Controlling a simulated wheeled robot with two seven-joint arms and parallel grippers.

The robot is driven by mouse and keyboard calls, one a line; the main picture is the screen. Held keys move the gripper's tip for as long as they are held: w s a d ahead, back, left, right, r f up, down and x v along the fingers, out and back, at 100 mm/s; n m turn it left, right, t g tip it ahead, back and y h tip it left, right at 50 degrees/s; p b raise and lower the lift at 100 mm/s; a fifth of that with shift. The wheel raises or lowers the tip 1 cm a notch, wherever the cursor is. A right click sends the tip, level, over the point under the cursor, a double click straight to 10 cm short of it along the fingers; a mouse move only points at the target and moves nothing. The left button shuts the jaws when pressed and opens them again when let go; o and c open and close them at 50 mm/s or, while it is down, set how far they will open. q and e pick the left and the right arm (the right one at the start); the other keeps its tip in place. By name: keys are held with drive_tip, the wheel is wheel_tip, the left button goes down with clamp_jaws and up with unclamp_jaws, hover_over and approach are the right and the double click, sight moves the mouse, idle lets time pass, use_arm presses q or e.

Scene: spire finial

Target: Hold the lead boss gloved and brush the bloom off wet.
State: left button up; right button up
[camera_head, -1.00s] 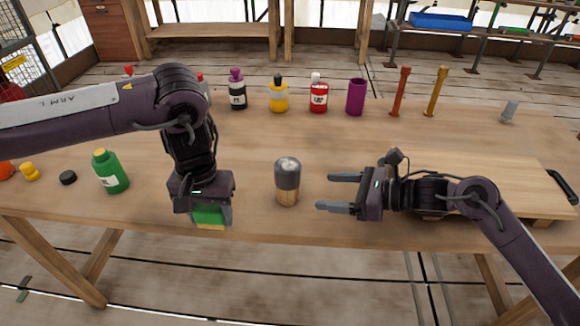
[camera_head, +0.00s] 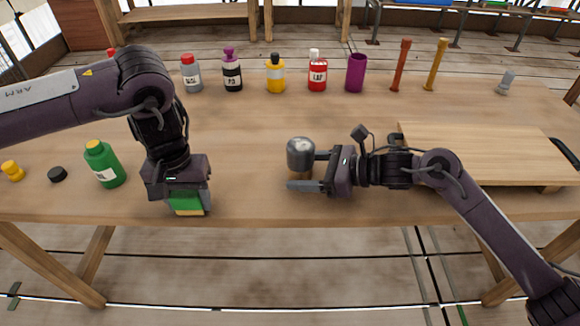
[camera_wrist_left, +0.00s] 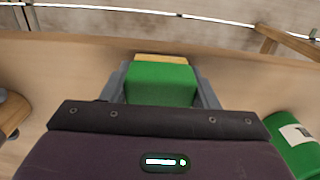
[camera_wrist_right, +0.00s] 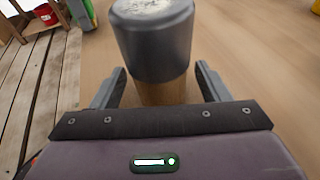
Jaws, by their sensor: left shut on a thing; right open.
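The lead boss is a dark grey cap with a pale whitish patch on top (camera_head: 301,152). It stands upright on a wooden base, near the table's front. In the right wrist view the grey cap (camera_wrist_right: 153,45) sits above the wooden base (camera_wrist_right: 160,91). My right gripper (camera_head: 306,171) is open, with its fingers on either side of the wooden base, below the cap. My left gripper (camera_head: 188,203) is shut on a green block with a yellowish underside (camera_wrist_left: 160,84), held near the table's front edge. No brush bristles show clearly.
A green bottle (camera_head: 103,165) stands left of my left gripper, with a black cap (camera_head: 57,174) nearby. Several labelled bottles, a purple cup (camera_head: 356,73) and two upright tools line the back. A wooden board (camera_head: 480,153) lies at right. The table's middle is clear.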

sight(300, 145)
use_arm(q)
drive_tip(key=shift+a, duration=0.1)
use_arm(e)
drive_tip(key=shift+w+a, duration=0.1)
drive_tip(key=shift+a, duration=0.05)
drive_tip(key=shift+c, duration=0.9)
drive_tip(key=c, duration=0.5)
idle(0.4)
